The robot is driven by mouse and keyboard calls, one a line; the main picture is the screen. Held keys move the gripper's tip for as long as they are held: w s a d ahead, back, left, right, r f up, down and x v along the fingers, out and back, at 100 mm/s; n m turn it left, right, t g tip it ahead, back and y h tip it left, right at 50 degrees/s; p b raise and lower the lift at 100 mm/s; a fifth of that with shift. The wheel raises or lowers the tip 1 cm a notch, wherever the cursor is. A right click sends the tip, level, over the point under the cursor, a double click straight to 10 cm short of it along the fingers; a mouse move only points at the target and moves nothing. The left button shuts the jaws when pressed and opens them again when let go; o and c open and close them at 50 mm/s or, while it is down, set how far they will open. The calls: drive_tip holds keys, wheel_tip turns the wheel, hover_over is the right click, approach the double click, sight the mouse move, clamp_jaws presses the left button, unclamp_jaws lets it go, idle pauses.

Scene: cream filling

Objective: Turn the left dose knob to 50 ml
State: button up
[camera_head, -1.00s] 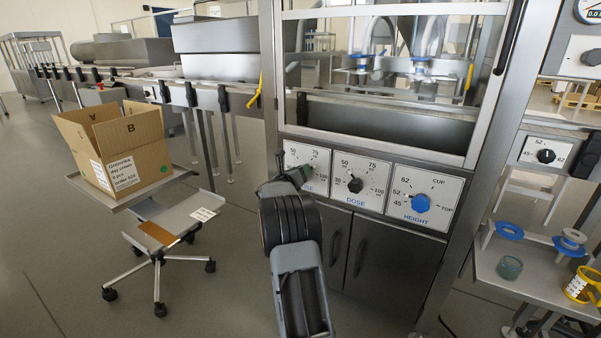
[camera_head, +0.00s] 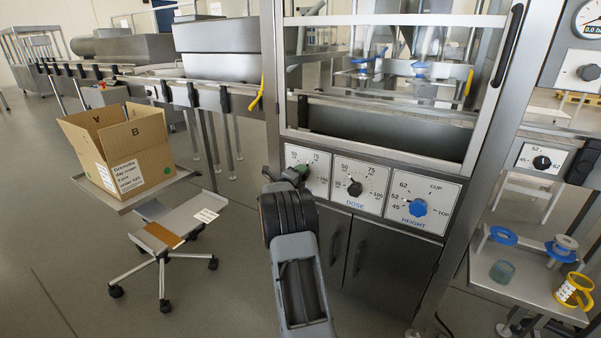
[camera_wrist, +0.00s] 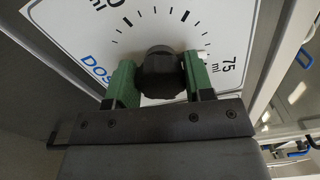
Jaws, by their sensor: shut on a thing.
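The left dose knob (camera_wrist: 160,75) is dark and round in the wrist view, on a white dial plate (camera_wrist: 75,28) with black ticks and a "75 ml" mark to the right. The direction of its pointer cannot be made out. My gripper (camera_wrist: 163,82) is shut on the knob, with one green finger on each side of it. In the head view my gripper (camera_head: 299,174) is at the left dial (camera_head: 322,160) and hides the knob and part of the scale.
Right of the left dial are a second dose knob (camera_head: 355,188) and a blue height knob (camera_head: 417,207). A cardboard box (camera_head: 135,152) stands on a tray at left. A side shelf (camera_head: 530,296) at right holds a yellow mug (camera_head: 572,292) and blue-rimmed parts.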

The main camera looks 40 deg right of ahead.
drive_tip(key=n+p, duration=0.3)
drive_tip(key=n, duration=0.3)
drive_tip(key=shift+a+f+p, duration=0.1)
drive_tip(key=shift+f+p, duration=0.05)
drive_tip(key=shift+p, duration=0.15)
drive_tip(key=shift+f+n+p, duration=0.15)
drive_tip(key=shift+n+p, duration=0.4)
drive_tip(key=shift+n, duration=0.65)
drive_tip(key=shift+f+n+p, duration=0.1)
drive_tip(key=shift+n+p, duration=0.45)
drive_tip(key=shift+n, duration=0.65)
drive_tip(key=o, duration=0.9)
drive_tip(key=shift+s+r, duration=0.1)
drive_tip(key=shift+p+v, duration=1)
drive_tip(key=shift+v, duration=5.85)
